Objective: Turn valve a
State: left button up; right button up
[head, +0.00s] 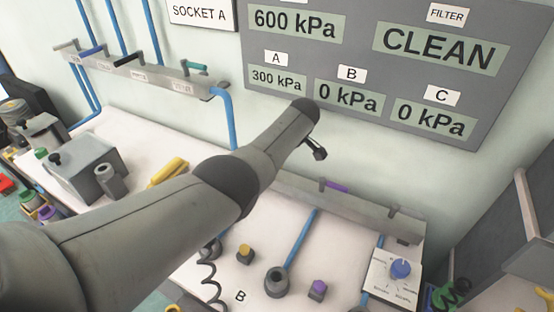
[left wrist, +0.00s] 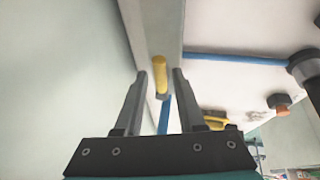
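A yellow valve handle (left wrist: 160,72) projects from the grey rail (left wrist: 161,30) in the left wrist view. No letter shows on it, so I cannot tell if it is valve A. My left gripper (left wrist: 160,84) is open, with a finger on each side of the handle and visible gaps. In the head view my left arm reaches across the middle and hides most of the gripper and the handle. On the wall panel, display A (head: 277,79) reads 300 kPa. My right gripper is not in view.
The lower rail also carries a purple handle (head: 336,187) and a dark one (head: 394,211). Displays B (head: 348,96) and C (head: 431,121) read 0 kPa. A dial box (head: 393,279) stands at the bench's right. Blue pipes (head: 300,238) run down from the rail.

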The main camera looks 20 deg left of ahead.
pick_arm(q)
jog(key=shift+o, duration=0.7)
jog(key=shift+d+r+p, duration=0.15)
jog(key=shift+r+p, duration=0.15)
jog(key=shift+r, duration=0.15)
jog(key=p+v, duration=0.3)
jog(key=v, duration=1.1)
jog(key=shift+s, duration=0.2)
jog(key=shift+d+r, duration=0.1)
